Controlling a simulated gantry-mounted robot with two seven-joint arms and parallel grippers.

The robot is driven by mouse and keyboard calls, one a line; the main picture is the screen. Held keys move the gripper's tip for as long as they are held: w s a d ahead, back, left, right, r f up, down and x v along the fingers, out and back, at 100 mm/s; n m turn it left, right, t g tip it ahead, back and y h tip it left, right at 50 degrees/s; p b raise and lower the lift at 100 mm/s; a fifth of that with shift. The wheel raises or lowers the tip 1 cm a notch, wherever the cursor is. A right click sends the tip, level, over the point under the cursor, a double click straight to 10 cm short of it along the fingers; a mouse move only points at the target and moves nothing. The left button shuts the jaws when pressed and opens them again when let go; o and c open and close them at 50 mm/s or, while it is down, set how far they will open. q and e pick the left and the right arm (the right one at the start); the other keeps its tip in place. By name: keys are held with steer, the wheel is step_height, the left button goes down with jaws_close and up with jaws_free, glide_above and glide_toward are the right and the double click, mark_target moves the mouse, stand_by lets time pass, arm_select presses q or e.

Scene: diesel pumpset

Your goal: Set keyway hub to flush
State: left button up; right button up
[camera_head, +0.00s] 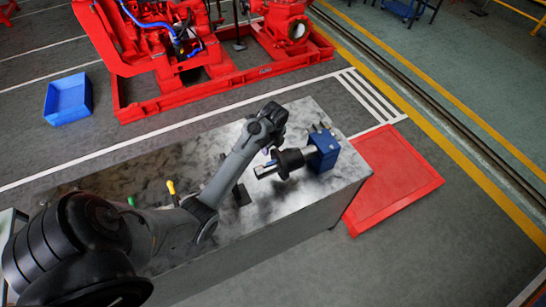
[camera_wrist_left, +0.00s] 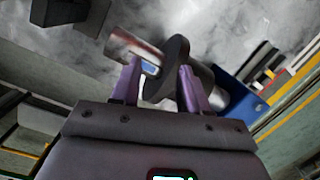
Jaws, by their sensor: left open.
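The dark keyway hub (camera_head: 290,160) sits on a silver horizontal shaft (camera_head: 266,171). The shaft sticks out to the left from a blue block (camera_head: 325,152) on the bench. My left gripper (camera_head: 270,151) is beside the hub, on its left, mostly hidden by its own wrist. In the left wrist view, its two purple fingers (camera_wrist_left: 160,68) are open, with the hub (camera_wrist_left: 177,62) and part of the shaft (camera_wrist_left: 122,42) between or just beyond them. I cannot tell whether a finger touches the hub. My right gripper is not in view.
The grey metal bench top (camera_head: 140,170) carries a dark block (camera_head: 241,194) and a yellow-topped handle (camera_head: 171,187). Small pegs stand by the blue block. A red floor mat (camera_head: 395,180), a blue bin (camera_head: 68,98) and the red pumpset (camera_head: 165,105) lie beyond the bench.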

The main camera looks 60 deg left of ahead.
mark_target(273, 152)
arm_select(q)
steer(key=w+a+m+h+b, duration=0.1)
steer(key=w+a+m, duration=0.2)
steer(key=shift+w+a+m+h, duration=0.15)
steer(key=shift+a+m+h, duration=0.05)
steer(key=shift+m+h, duration=0.1)
steer(key=shift+w+a+f+m+b, duration=0.1)
steer(key=shift+w+f+m+b, duration=0.1)
steer(key=shift+f+m+b, duration=0.1)
step_height(273, 152, down, 10)
steer(key=shift+f, duration=0.1)
jaws_close()
stand_by(0.3)
